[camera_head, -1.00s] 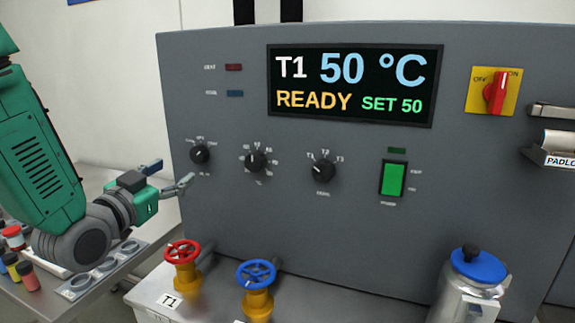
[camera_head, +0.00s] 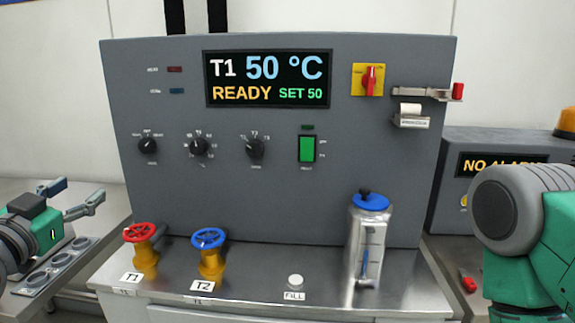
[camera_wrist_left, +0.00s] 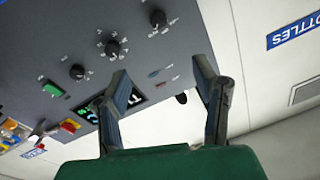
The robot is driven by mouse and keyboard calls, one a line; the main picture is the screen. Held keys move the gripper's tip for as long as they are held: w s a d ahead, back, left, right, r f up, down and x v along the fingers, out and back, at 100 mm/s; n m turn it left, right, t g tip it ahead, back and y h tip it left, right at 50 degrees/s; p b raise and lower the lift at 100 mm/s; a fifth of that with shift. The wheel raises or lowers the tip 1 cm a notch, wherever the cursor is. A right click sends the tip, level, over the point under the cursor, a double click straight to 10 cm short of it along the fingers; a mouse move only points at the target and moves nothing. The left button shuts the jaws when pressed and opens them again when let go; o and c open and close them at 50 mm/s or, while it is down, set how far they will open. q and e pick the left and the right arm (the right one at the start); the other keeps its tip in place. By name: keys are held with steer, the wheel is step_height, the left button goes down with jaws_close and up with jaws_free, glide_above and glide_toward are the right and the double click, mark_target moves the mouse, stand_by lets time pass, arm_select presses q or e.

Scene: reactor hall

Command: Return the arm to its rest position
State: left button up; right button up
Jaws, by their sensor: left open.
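My left gripper (camera_head: 77,195) is at the left edge of the head view, left of the grey control panel (camera_head: 370,170). Its two fingers are apart with nothing between them. In the left wrist view the gripper (camera_wrist_left: 165,100) also shows open and empty, with the tilted panel (camera_wrist_left: 70,45) beyond the fingers. My right arm (camera_head: 530,230) shows at the right edge of the head view; its gripper is out of the picture. The panel display (camera_head: 268,78) reads T1, 50 °C, READY, SET 50.
The red T1 valve (camera_head: 141,233) and blue T2 valve (camera_head: 208,239) stand on the metal bench before the panel, near a blue-lidded canister (camera_head: 368,245). A holed rack (camera_head: 55,267) lies below my left gripper. A "NO ALARM" box (camera_head: 455,190) stands right.

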arm_select(q)
steer(key=s+d+f+n+g+b, duration=0.1)
steer(key=s+d+f+g, duration=0.15)
steer(key=f, duration=0.75)
steer(key=s+d+f+g+b, duration=0.1)
steer(key=s+f+g, duration=0.3)
steer(key=f, duration=0.7)
steer(key=s+d+f+n+g+b, duration=0.1)
steer(key=s+d+f+g, duration=0.15)
steer(key=f, duration=0.75)
steer(key=s+d+f+g, duration=0.1)
steer(key=s+f+g, duration=0.3)
steer(key=s+f, duration=0.4)
steer(key=s+d+f+n+g+b, duration=0.1)
steer(key=s+d+f+g, duration=0.1)
steer(key=s+f+g, duration=0.3)
steer(key=s+f, duration=0.4)
steer(key=s, duration=0.5)
steer(key=shift+s+d+b, duration=0.2)
steer(key=shift+b, duration=0.1)
steer(key=shift+w, duration=0.15)
